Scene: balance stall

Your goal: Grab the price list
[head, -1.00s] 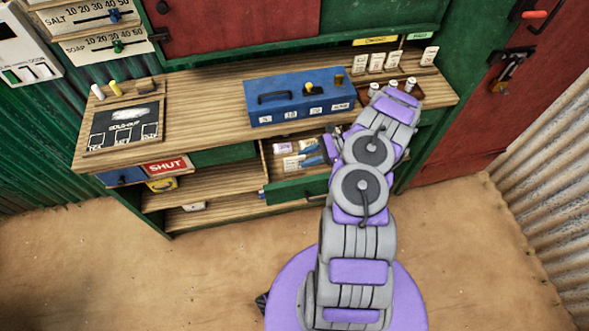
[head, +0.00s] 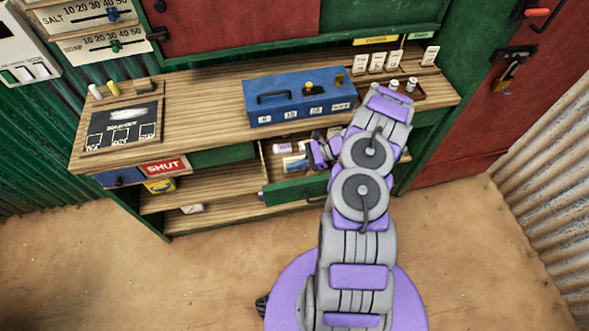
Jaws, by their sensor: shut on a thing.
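An open drawer (head: 298,192) with a green front sits under the counter, below the blue box. Inside it lies a small white card (head: 294,163), which looks like the price list; its print is too small to read. My gripper (head: 306,157) reaches into the drawer from the right, its fingers shut at the right end of this card. The fingertips and the gripped edge are small and partly hidden by my wrist. A pale pink-purple packet (head: 283,147) lies behind the card in the drawer.
A blue cash box (head: 297,98) stands on the wooden counter (head: 205,105) above the drawer. A sold-out board (head: 122,128) lies at the left. Small bottles (head: 410,85) stand in a tray at the right, close to my arm. The sandy floor is clear.

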